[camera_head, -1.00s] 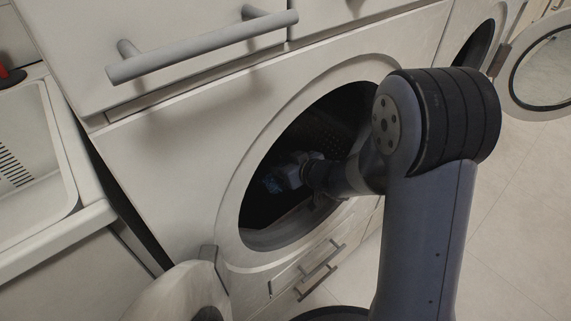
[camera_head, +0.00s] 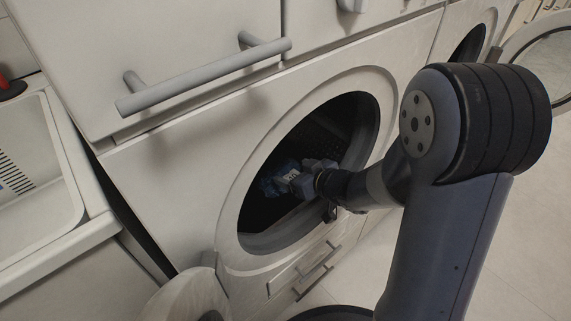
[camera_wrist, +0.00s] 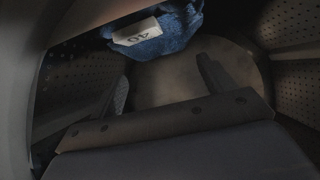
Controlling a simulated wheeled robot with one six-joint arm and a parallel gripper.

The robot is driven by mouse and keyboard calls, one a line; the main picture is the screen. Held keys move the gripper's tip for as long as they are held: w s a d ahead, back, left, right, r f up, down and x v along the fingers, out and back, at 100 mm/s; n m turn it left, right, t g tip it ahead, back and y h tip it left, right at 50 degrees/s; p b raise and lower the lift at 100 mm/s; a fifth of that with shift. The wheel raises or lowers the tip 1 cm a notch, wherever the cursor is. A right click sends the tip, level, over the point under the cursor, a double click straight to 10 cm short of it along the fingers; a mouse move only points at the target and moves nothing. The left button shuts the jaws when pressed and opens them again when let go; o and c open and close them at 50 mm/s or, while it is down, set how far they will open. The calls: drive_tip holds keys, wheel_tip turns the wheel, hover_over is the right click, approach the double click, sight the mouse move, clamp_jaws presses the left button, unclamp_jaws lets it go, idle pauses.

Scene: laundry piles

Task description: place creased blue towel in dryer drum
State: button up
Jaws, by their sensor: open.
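The creased blue towel (camera_head: 270,184) is a small crumpled bundle inside the dark round opening of the machine, just left of my gripper in the head view. In the wrist view the towel (camera_wrist: 165,36) hangs in at the top edge, with a white label reading 40, upside down. My gripper (camera_head: 305,178) is at the opening, with its fingers spread. In the wrist view the towel is above the gap between the fingers (camera_wrist: 162,82). The dryer drum (camera_wrist: 292,85) has perforated walls and a pale back. Whether the towel touches a finger or the drum wall is unclear.
The machine's round door (camera_head: 190,297) stands open at the lower left. A drawer handle (camera_head: 205,77) juts out above the opening. A sink (camera_head: 38,165) is at the left. A second machine with an open door (camera_head: 541,57) stands at the upper right. Tiled floor is clear at right.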

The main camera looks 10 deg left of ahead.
drive_tip(key=p+v, duration=0.1)
drive_tip(key=v, duration=0.4)
drive_tip(key=shift+s+d+r, duration=0.1)
drive_tip(key=shift+s+d, duration=0.05)
